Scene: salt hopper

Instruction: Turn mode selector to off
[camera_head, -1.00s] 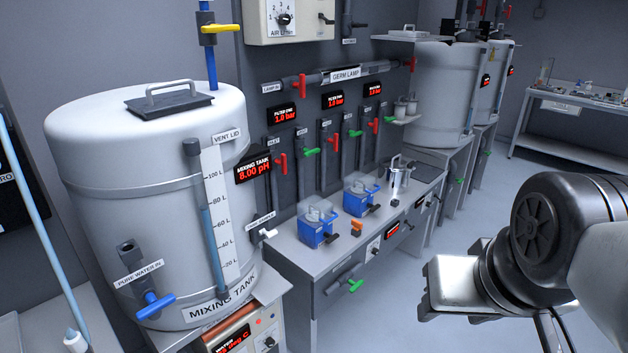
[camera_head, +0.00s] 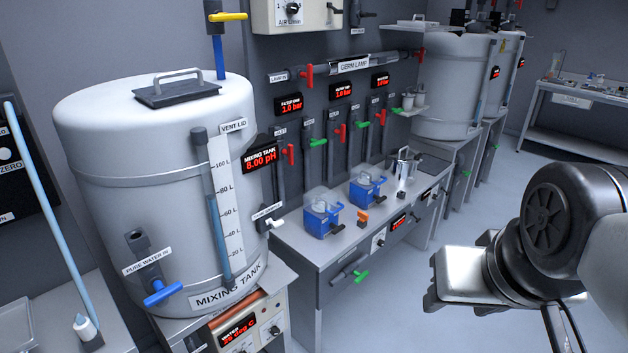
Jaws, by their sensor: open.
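No control that I can read as a mode selector shows. A control panel (camera_head: 255,325) under the mixing tank (camera_head: 140,210) has a red temperature display and several small black knobs; their labels are too small to read. A round dial (camera_head: 293,9) marked AIR L/min sits on a cream box at the top, cut by the frame edge. Another small dial (camera_head: 378,239) is on the front of the grey bench. My gripper (camera_head: 436,283) is at the right, over open floor, well apart from all of these. It is open, with nothing seen in it.
The grey bench (camera_head: 300,246) carries two blue devices (camera_head: 321,218) and a metal pot (camera_head: 403,168). Pipes with red and green valves line the wall behind. More tanks (camera_head: 450,85) stand at the back. The floor (camera_head: 490,190) on the right is clear.

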